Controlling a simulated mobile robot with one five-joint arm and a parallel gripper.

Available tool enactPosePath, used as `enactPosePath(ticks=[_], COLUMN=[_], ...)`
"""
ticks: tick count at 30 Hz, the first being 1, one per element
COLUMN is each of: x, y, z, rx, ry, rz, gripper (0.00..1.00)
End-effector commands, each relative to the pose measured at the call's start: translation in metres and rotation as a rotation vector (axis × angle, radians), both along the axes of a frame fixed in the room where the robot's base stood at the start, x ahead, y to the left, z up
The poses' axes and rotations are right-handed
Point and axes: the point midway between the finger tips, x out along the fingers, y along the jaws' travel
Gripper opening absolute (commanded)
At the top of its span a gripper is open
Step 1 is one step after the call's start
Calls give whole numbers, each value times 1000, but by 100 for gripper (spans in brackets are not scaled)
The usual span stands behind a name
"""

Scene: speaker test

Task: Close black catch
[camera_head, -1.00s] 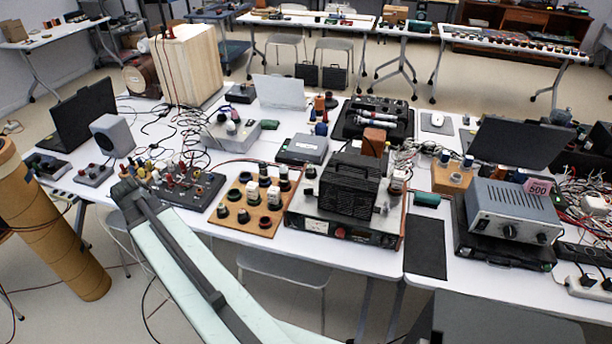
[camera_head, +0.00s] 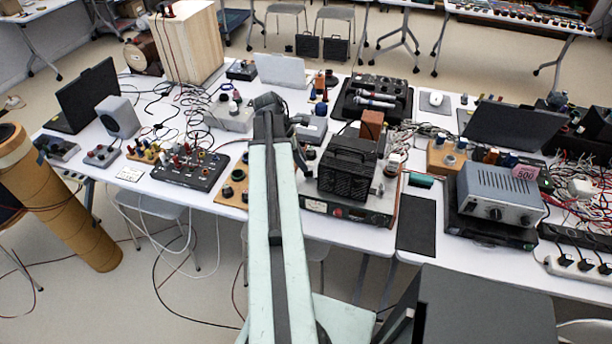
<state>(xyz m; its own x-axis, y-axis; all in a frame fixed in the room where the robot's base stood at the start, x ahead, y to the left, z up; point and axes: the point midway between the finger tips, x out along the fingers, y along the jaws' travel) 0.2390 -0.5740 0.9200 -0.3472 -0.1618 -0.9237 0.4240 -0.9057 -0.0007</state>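I cannot make out a black catch for certain at this size. An open black case (camera_head: 372,98) with microphones in it lies at the back middle of the white table. A flat black case (camera_head: 490,231) lies under a grey instrument at the right. My gripper (camera_head: 268,103) is at the far end of my pale green arm, over the middle of the table, left of the open case and apart from it. Its fingers are too small and dark to read. My arm hides part of the wooden board of knobs behind it.
A black ribbed box (camera_head: 347,172) sits on an instrument right of my arm. A black terminal board (camera_head: 190,168) with cables lies at the left. The grey instrument (camera_head: 500,192) stands at the right. A tall cardboard tube (camera_head: 62,205) stands at the left edge. Free table is scarce.

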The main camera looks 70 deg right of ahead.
Motion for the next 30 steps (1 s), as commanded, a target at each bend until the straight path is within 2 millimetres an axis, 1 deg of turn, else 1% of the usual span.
enactPosePath(ticks=[1,4,7,15,16,19,26,30], x=[-4,-10,-14,-16,-16,-16,-16,-15], y=[-1,-4,-7,-8,-8,-8,-9,-12], z=[-19,-35,-45,-43,-43,-43,-43,-43], rx=[0,0,-1,0,0,0,1,1], ry=[0,0,0,0,0,0,-1,-1], rz=[-1,-1,-2,-1,-1,-1,-25,-190], gripper=[31,31,31,31,28,0,0,0])
